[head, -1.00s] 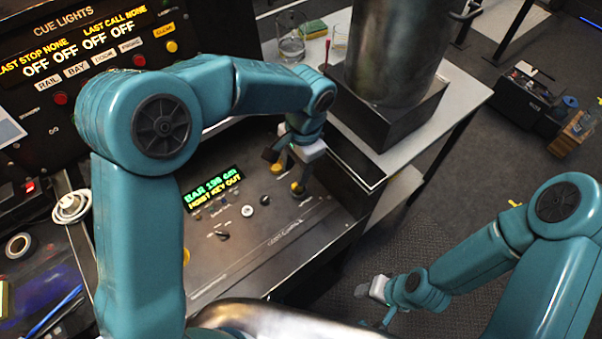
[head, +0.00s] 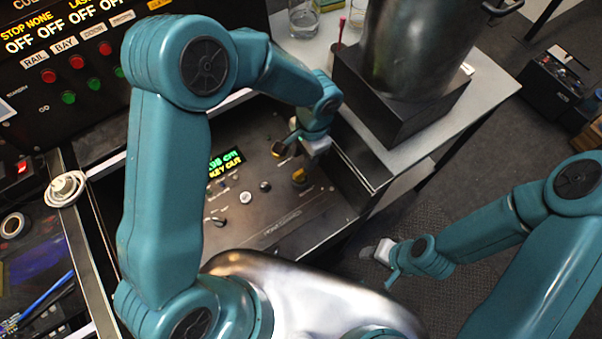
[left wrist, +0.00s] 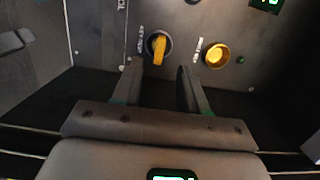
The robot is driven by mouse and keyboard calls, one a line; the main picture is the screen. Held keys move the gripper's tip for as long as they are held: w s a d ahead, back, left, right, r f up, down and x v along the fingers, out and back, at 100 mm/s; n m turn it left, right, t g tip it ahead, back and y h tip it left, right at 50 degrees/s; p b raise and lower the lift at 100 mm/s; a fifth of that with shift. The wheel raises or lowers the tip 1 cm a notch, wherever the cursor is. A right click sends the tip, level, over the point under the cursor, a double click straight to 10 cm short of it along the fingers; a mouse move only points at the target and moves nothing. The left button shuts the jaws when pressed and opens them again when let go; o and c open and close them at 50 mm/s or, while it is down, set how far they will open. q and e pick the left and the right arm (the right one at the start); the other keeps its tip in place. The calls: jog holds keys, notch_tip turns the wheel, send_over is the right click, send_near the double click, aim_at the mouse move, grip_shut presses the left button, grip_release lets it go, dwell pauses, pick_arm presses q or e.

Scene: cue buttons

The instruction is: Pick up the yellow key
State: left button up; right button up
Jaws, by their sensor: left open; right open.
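The yellow key (left wrist: 158,48) stands in a dark round switch on the grey console panel, in the upper middle of the left wrist view. In the head view a yellow piece (head: 299,177) shows on the panel just by my left gripper. My left gripper (head: 292,163) is open above the panel. In the left wrist view its two dark fingers (left wrist: 158,75) point toward the key, with the key between their lines and nothing held. My right gripper (head: 376,264) is open and empty over the floor, right of the console.
A round yellow button (left wrist: 216,55) sits beside the key. The console panel (head: 265,215) also carries knobs and a lit display (head: 226,161). A metal cylinder on a black box (head: 405,105) stands on the grey table. A cue lights board (head: 85,60) rises at upper left.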

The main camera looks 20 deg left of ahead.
aim_at(300, 171)
pick_arm(q)
jog(key=shift+s+f, duration=0.4)
jog(key=shift+f, duration=0.35)
jog(key=shift+s+a+f, duration=0.1)
jog(key=shift+a+f, duration=0.1)
jog(key=shift+f, duration=1.25)
jog(key=shift+a+f, duration=0.15)
jog(key=shift+f, duration=1.25)
grip_shut()
